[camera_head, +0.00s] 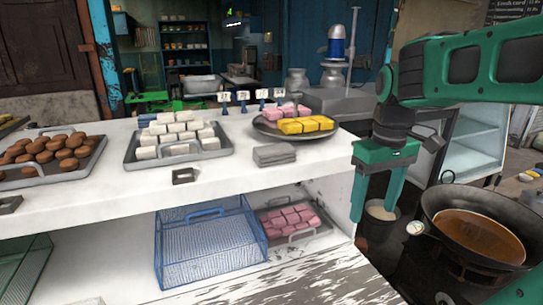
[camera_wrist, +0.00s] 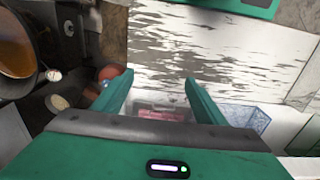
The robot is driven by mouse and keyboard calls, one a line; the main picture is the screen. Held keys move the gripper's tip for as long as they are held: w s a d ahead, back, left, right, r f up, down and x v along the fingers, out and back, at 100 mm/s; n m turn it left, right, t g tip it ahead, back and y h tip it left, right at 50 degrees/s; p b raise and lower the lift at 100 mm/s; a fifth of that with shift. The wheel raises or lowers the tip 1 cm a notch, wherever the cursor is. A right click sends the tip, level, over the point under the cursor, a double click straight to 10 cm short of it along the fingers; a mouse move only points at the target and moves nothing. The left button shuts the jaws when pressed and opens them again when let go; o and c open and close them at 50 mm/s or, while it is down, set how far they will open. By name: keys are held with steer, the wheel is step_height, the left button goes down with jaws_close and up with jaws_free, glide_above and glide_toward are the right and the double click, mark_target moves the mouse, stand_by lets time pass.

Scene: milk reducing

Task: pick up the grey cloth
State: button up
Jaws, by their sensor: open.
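The grey cloth (camera_head: 273,154) lies folded in a flat stack on the white counter (camera_head: 240,182), near its right end and in front of the round plate. My gripper (camera_head: 374,208) hangs to the right of the counter's end, pointing down, apart from the cloth. Its two green fingers are spread with nothing between them. In the wrist view, my gripper (camera_wrist: 157,78) is also open, over the worn, peeling lower surface; I cannot make out the cloth there.
A dark plate (camera_head: 265,129) with pink and yellow sweets stands behind the cloth. A tray (camera_head: 133,160) of white sweets is to its left. A blue wire basket (camera_head: 210,245) sits on the lower shelf. A wide pan (camera_head: 436,205) of brown liquid stands at right.

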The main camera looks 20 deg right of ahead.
steer(key=w+a+r+n, duration=0.7)
steer(key=w+r+n, duration=0.3)
steer(key=w+r, duration=0.2)
step_height(320, 180, up, 8)
steer(key=n, duration=0.8)
glide_above(274, 148)
steer(key=f, duration=0.5)
steer(key=shift+d, duration=0.4)
steer(key=shift+a+f, duration=0.2)
steer(key=shift+f, duration=1.1)
steer(key=shift+a+f, duration=0.15)
steer(key=shift+f, duration=1.15)
steer(key=shift+c, duration=0.3)
steer(key=c, duration=1.2)
